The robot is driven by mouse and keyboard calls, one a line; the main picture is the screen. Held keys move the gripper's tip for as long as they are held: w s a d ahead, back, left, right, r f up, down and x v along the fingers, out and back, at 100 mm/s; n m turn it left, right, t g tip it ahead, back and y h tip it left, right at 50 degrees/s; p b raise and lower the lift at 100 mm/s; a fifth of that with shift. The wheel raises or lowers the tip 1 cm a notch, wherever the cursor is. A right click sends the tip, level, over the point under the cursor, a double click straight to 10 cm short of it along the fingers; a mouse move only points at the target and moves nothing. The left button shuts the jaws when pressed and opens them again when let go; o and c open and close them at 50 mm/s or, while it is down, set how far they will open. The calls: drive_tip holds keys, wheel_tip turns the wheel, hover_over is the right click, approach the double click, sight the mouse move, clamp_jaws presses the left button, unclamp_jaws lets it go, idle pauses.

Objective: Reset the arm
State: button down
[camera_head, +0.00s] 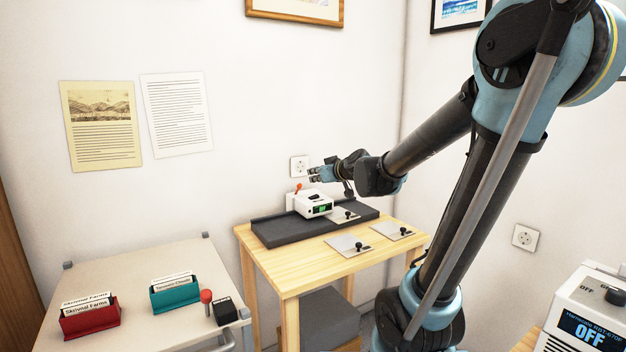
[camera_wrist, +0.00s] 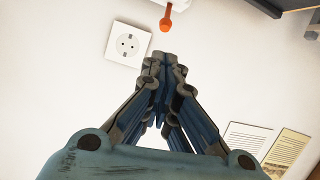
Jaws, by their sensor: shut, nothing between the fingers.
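My gripper (camera_head: 314,174) is at the end of my outstretched arm, above the wooden table and in front of the wall. In the wrist view my gripper (camera_wrist: 165,62) has its fingertips together with nothing between them. Below it in the head view stands a white device (camera_head: 313,204) with a green display. Its orange-tipped lever (camera_head: 299,187) is just left of and below the fingertips. The orange lever (camera_wrist: 166,20) also shows beyond the fingertips in the wrist view, apart from them as far as I can tell.
The device sits on a dark tray (camera_head: 272,234) on a wooden table (camera_head: 300,272). Metal plates (camera_head: 347,245) with black knobs lie there. A wall socket (camera_head: 299,166) is behind the gripper. Left, a pale table (camera_head: 140,268) holds red (camera_head: 90,318) and teal (camera_head: 176,297) card boxes. A white machine (camera_head: 590,318) reads OFF.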

drive_tip(key=shift+s+d+r, duration=0.15)
drive_tip(key=shift+s, duration=0.2)
